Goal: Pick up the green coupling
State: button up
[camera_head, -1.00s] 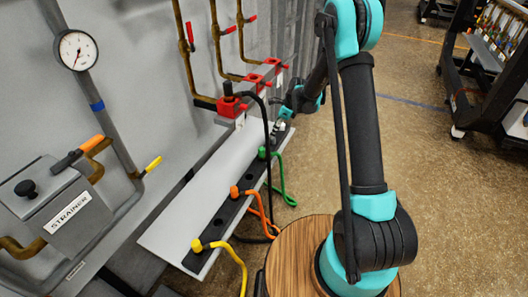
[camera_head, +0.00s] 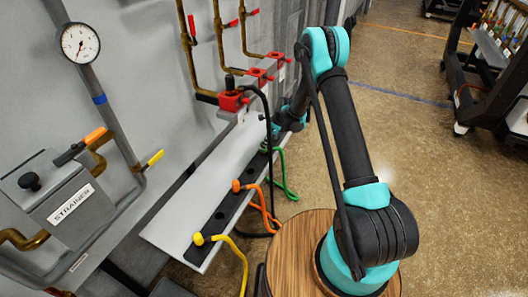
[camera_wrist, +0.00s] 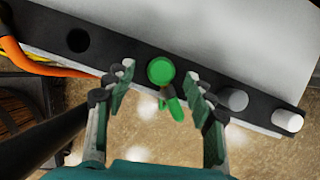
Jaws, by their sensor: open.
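The green coupling (camera_wrist: 160,72) shows in the wrist view as a round green cap in the black strip, with a green hose end (camera_wrist: 172,104) below it. My gripper (camera_wrist: 157,88) is open, and its two fingers stand to the left and right of the coupling, apart from it. In the head view my gripper (camera_head: 270,146) is mostly hidden at the far end of the shelf. There the coupling itself is hidden, and only its green hose (camera_head: 283,178) shows clearly.
The black strip (camera_head: 215,222) lies on the grey shelf (camera_head: 165,229). The orange coupling (camera_head: 236,186) and yellow coupling (camera_head: 198,239) sit nearer along it. Red-handled valves (camera_head: 232,101) stand at the wall behind. In the wrist view, grey pegs (camera_wrist: 287,121) stand right of my fingers.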

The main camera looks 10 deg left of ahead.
aim_at(267, 150)
jog(key=shift+x, duration=1.4)
grip_shut()
